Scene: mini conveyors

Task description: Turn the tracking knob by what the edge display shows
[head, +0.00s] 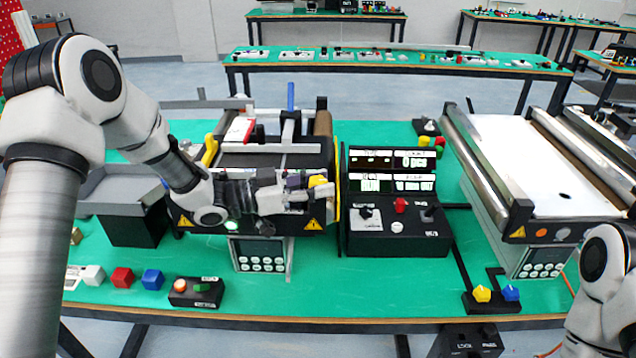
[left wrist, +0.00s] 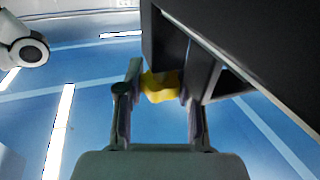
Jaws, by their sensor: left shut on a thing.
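A yellow knob (head: 318,181) sits at the right end of the front of the left mini conveyor (head: 270,160). My left gripper (head: 306,184) reaches it from the left and is shut on it. In the left wrist view the yellow knob (left wrist: 160,86) lies between the two fingers (left wrist: 160,98), against a dark housing. The knob's pointer and any scale are hidden or too small to read. I cannot tell which display is the edge display. Of my right arm only a part shows at the lower right; its gripper is out of view.
A black console (head: 398,215) stands right of the conveyor, with lit panels reading "0 pcs" and "RUN" and a red knob. A second conveyor (head: 540,165) is at the right. A grey bin (head: 115,195), coloured blocks (head: 122,277) and a button box (head: 196,291) are at the left.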

